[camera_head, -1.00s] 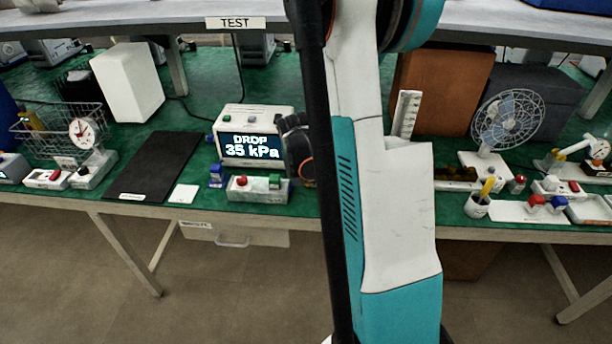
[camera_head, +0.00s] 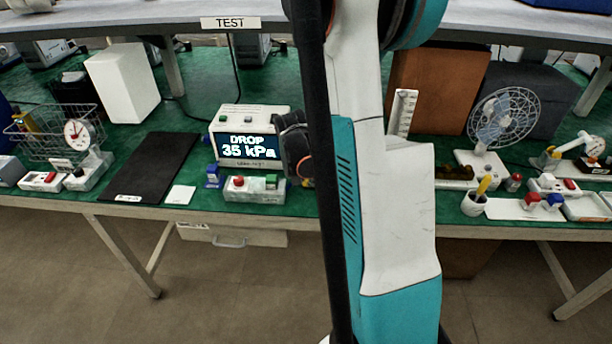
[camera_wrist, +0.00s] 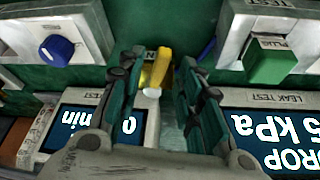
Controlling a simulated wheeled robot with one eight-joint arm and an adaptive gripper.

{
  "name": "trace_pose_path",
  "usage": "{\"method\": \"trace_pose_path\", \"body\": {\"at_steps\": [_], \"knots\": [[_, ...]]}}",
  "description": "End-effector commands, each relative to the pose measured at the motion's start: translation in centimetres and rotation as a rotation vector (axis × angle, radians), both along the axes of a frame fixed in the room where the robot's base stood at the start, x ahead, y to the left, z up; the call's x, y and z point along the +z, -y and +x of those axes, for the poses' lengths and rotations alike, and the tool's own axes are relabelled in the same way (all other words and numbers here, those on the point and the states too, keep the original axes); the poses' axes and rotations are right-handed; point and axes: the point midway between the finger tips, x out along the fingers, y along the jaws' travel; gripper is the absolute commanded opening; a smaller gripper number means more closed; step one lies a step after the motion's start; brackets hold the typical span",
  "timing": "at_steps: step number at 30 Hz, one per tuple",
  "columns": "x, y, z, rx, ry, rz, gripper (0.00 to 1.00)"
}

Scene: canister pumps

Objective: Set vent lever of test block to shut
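In the wrist view, a yellow lever (camera_wrist: 161,67) with a pale round tip stands between the fingers of my gripper (camera_wrist: 157,78). The fingers are apart, with visible space on both sides of the lever, so they are open around it. I cannot read the small label behind it or tell the lever's setting. A grey-white block with a green plug (camera_wrist: 270,62) is at the upper right. In the head view, a white block (camera_head: 254,194) with a red button and a green part sits at the bench's front edge. My gripper (camera_head: 294,148) is partly hidden behind my arm there.
The leak-test display box (camera_head: 248,125) reads DROP 35 kPa. In the wrist view, a blue knob (camera_wrist: 57,48) is left of my gripper, and displays lie below on both sides. A black mat (camera_head: 152,165) and a white square (camera_head: 180,195) lie to the left.

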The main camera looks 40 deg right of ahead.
Motion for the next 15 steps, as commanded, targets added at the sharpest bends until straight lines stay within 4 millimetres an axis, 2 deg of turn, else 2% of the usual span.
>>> {"method": "trace_pose_path", "body": {"at_steps": [15], "knots": [[7.3, -2.7, -1.3, 0.001, 0.000, 0.000, 0.33]]}}
